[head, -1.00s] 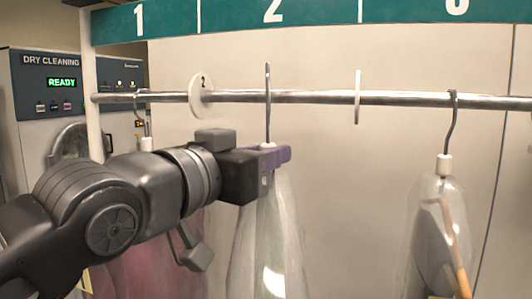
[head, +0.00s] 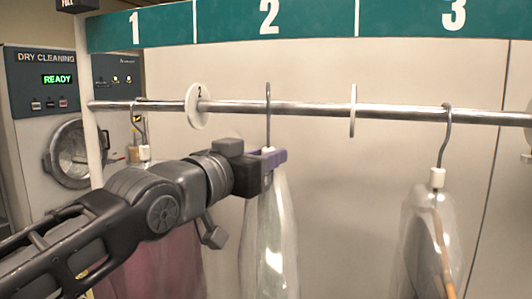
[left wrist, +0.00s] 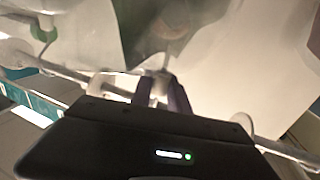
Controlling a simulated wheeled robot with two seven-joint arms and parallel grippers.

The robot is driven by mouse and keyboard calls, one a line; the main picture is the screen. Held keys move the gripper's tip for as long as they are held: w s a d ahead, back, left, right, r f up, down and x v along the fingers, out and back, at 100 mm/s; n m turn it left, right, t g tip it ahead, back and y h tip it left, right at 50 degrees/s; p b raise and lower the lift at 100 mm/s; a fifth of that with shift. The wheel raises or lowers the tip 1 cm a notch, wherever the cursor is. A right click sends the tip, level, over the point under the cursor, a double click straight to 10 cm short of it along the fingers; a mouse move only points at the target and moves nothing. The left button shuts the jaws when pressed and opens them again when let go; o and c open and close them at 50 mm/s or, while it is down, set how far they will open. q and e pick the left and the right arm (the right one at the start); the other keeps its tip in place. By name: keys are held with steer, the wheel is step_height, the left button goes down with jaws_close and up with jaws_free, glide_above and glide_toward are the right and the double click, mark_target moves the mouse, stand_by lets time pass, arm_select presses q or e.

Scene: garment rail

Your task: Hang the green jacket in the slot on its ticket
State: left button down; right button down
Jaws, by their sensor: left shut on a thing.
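My left gripper (head: 274,159) is shut on the neck of a hanger just below the rail in the head view. The hanger's hook (head: 268,98) is at the rail under sign 2; I cannot tell whether it rests on the rail or stands just in front. A clear-bagged garment (head: 268,245) hangs below. In the left wrist view, dark green cloth, likely the green jacket (left wrist: 150,28), shows through the bag beyond the gripper fingers (left wrist: 161,95). No readable ticket shows. My right gripper is not in view.
The rail (head: 310,109) runs across under a numbered sign board (head: 320,18). White divider discs stand at left (head: 197,105) and right (head: 352,110) of slot 2. A bagged garment (head: 432,245) hangs in slot 3, and a reddish one (head: 165,262) in slot 1.

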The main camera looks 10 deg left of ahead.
arm_select(q)
steer(key=shift+w+a+r+p, duration=0.2)
steer(key=shift+w+p, duration=0.35)
steer(key=shift+w, duration=0.35)
steer(key=shift+w+a+r+p, duration=0.15)
steer(key=shift+w+p, duration=0.35)
steer(key=shift+w, duration=0.4)
steer(key=shift+w+a+f+p, duration=0.15)
steer(key=shift+w+p, duration=0.2)
steer(key=shift+w, duration=0.9)
step_height(320, 180, down, 2)
steer(key=b, duration=0.2)
steer(key=shift+f+b, duration=0.2)
steer(key=shift+b, duration=0.15)
